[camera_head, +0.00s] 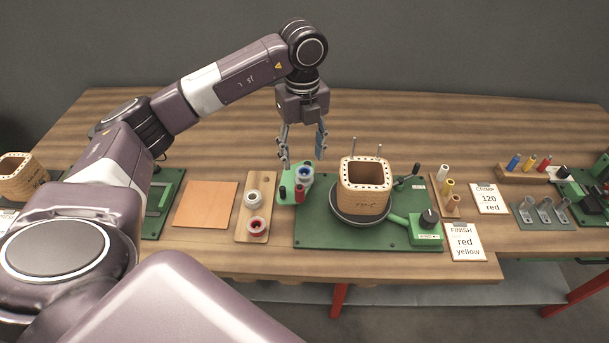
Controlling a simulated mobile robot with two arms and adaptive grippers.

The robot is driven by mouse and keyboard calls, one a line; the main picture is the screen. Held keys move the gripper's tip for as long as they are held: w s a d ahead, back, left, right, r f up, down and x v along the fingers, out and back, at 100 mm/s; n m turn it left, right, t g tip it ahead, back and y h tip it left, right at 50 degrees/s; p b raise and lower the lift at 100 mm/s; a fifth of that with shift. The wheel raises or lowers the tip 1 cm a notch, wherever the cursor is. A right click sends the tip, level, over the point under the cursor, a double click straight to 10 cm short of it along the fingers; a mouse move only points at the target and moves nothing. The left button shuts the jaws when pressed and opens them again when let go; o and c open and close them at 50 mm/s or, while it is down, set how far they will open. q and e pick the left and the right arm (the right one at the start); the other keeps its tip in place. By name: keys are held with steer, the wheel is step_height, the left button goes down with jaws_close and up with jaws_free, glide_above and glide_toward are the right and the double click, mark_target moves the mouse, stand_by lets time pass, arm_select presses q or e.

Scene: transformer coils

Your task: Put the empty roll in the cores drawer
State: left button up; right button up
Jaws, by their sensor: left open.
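My left gripper (303,150) is open, pointing down over the small green stand (289,191) at the left end of the green winding board. A roll with a white rim and blue centre (304,174) sits on that stand, below the fingertips. A white-grey roll (253,198) and a red roll (257,226) sit on a wooden board to the left. I cannot tell for certain which roll is empty. No drawer shows clearly as the cores drawer. My right gripper is not in view.
A wooden coil form (365,186) with two upright pins stands on the green winding board (320,238). An orange sheet (205,204) lies left. Cards reading FINISH (465,242) and CRIMP (489,199) lie right, near pegs and clips. The table's back strip is free.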

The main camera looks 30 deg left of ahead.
mark_target(305, 174)
arm_select(q)
steer(key=shift+s+f, duration=0.1)
steer(key=shift+f, duration=0.3)
steer(key=f, duration=0.1)
steer(key=f+p, duration=0.1)
steer(key=f, duration=0.1)
steer(key=f+p, duration=0.1)
steer(key=shift+w+d+f, duration=0.15)
steer(key=shift+w+f, duration=0.15)
steer(key=shift+w, duration=0.1)
steer(key=shift+f, duration=0.25)
steer(key=shift+c, duration=0.7)
steer(key=c, duration=0.9)
steer(key=shift+r, duration=0.1)
